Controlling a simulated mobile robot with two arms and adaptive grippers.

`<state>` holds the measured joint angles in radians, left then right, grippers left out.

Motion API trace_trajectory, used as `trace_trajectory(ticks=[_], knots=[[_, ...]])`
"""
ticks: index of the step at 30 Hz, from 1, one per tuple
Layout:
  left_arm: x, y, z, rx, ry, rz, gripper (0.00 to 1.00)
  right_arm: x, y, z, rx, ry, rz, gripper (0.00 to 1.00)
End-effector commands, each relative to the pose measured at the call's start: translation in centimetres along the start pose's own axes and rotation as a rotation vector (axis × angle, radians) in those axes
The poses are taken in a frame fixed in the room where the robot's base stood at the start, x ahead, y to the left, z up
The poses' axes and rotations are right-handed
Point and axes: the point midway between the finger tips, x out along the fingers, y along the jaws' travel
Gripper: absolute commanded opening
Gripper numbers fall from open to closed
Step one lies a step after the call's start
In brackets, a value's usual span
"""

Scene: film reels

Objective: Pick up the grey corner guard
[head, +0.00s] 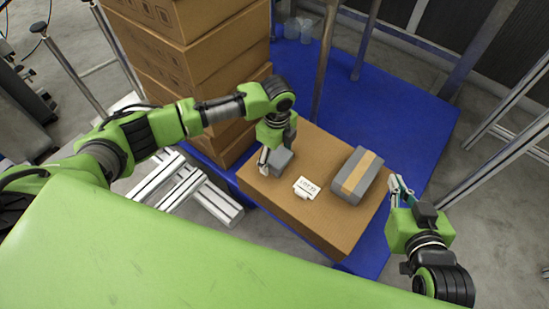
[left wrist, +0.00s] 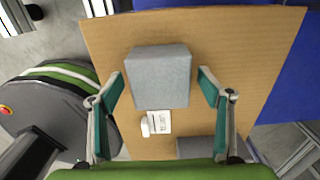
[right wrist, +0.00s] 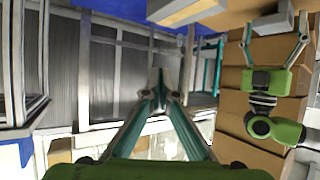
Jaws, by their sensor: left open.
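The grey corner guard (head: 281,163) is a small grey block on top of a cardboard box (head: 317,226), near the box's left side. My left gripper (head: 275,152) is just above it. In the left wrist view the corner guard (left wrist: 160,78) lies between the wide-apart fingers of my open left gripper (left wrist: 161,84), with gaps on both sides. My right gripper (head: 399,188) is beside the box's right edge, away from the guard. In the right wrist view the fingertips of my right gripper (right wrist: 158,84) meet, with nothing visible held.
A white label card (head: 306,188) and a larger grey package with a tan band (head: 345,185) share the box top. The box stands on a blue platform (head: 400,115). Stacked cartons (head: 190,60) rise at the back left, and metal posts (head: 325,60) stand behind.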

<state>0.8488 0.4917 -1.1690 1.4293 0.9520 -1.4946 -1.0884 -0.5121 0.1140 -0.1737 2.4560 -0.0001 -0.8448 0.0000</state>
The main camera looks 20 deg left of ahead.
Motion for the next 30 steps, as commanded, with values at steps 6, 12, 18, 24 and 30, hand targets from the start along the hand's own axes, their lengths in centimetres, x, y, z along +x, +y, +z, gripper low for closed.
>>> trace_trajectory(ticks=[6, 12, 18, 24, 30], knots=[[0.0, 0.0, 0.0, 0.0, 0.0, 0.0, 0.3, 0.0, 0.0, 0.0, 0.0, -0.002, 0.0, 0.0], [0.0, 0.0, 0.0, 0.0, 0.0, 0.0, 0.3, 0.0, 0.0, 0.1, 0.0, -0.003, 0.0, 0.0], [-0.2, 0.0, 0.0, 0.0, 0.0, 0.0, 0.3, 0.0, 0.0, 0.2, 0.0, -0.01, 0.0, 0.0], [-1.0, 0.0, 0.0, 0.0, 0.0, 0.0, 0.3, -0.6, 0.4, 2.0, 0.001, -0.097, 0.007, 0.0], [-2.7, -0.1, 0.0, 0.0, 0.001, -0.001, 0.3, -2.2, 0.8, 6.1, 0.003, -0.286, 0.018, 0.0]])
